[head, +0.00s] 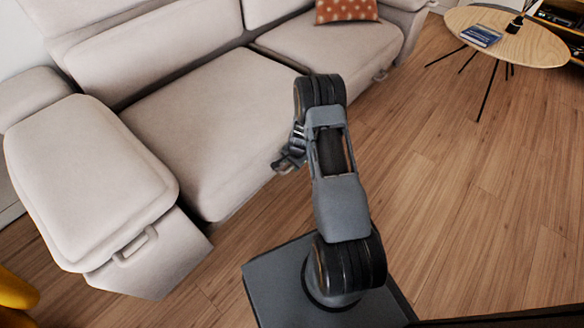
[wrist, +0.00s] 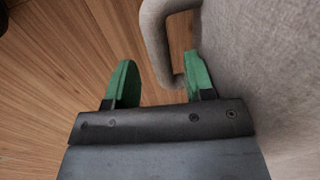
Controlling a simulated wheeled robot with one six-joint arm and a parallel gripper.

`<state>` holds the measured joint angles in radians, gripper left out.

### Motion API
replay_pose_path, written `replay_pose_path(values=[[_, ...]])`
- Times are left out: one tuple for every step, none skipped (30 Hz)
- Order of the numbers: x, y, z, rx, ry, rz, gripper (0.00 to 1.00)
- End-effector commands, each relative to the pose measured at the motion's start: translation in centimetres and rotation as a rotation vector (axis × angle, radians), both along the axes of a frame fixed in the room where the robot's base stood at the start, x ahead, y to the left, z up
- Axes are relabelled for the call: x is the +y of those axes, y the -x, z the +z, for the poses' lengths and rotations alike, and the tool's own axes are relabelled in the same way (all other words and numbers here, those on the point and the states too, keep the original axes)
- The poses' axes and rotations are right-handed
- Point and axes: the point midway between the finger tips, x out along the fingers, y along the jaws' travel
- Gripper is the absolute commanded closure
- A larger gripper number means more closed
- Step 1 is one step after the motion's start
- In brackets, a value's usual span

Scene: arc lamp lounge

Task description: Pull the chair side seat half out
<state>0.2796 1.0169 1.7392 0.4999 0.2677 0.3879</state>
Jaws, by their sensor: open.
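The beige sofa has a left seat (head: 215,125) and a right seat (head: 335,50). My gripper (head: 287,160) is low at the front edge of the left seat, partly hidden behind my arm. In the wrist view my gripper (wrist: 160,85) is open, with two green fingers apart. A beige loop handle (wrist: 155,35) stands out from the beige fabric front (wrist: 270,70). Its bar appears between the fingers, with the right finger on the fabric side. I cannot tell whether either finger touches it. In the head view I cannot make out this handle.
The wide left armrest (head: 85,175) carries another handle (head: 133,247). A wooden oval table (head: 530,50) with a blue book (head: 480,36) stands at the far right. A yellow object (head: 15,290) is at the lower left. The wooden floor (head: 470,200) right of my arm is clear.

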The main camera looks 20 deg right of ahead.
Motion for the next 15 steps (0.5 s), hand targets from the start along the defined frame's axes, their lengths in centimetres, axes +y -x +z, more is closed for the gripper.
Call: replay_pose_path(values=[[0.1, -0.1, -0.7, -0.001, 0.0, 0.001, 0.52], [0.1, -0.2, -0.9, 0.0, 0.0, 0.001, 0.52], [0.1, -0.2, -1.2, 0.0, 0.0, 0.001, 0.52], [0.1, -0.2, -1.3, 0.0, 0.0, 0.001, 0.52], [0.1, -0.3, -1.4, 0.0, 0.0, 0.001, 0.52], [0.1, -0.3, -1.6, 0.0, 0.0, 0.001, 0.52], [0.2, -0.3, -1.6, 0.0, 0.0, 0.0, 0.52], [0.2, -0.3, -1.7, -0.001, 0.0, 0.0, 0.52], [0.2, -0.3, -1.7, -0.001, 0.0, 0.0, 0.52], [0.2, -0.4, -1.7, -0.001, 0.0, 0.0, 0.52], [0.2, -0.4, -1.7, -0.001, 0.0, 0.0, 0.52], [0.2, -0.4, -1.7, -0.001, 0.0, 0.0, 0.52], [0.2, -0.4, -1.7, -0.001, 0.0, 0.0, 0.52], [0.2, -0.4, -1.7, -0.001, 0.0, 0.0, 0.52], [0.2, -0.4, -1.7, -0.001, 0.0, 0.0, 0.52]])
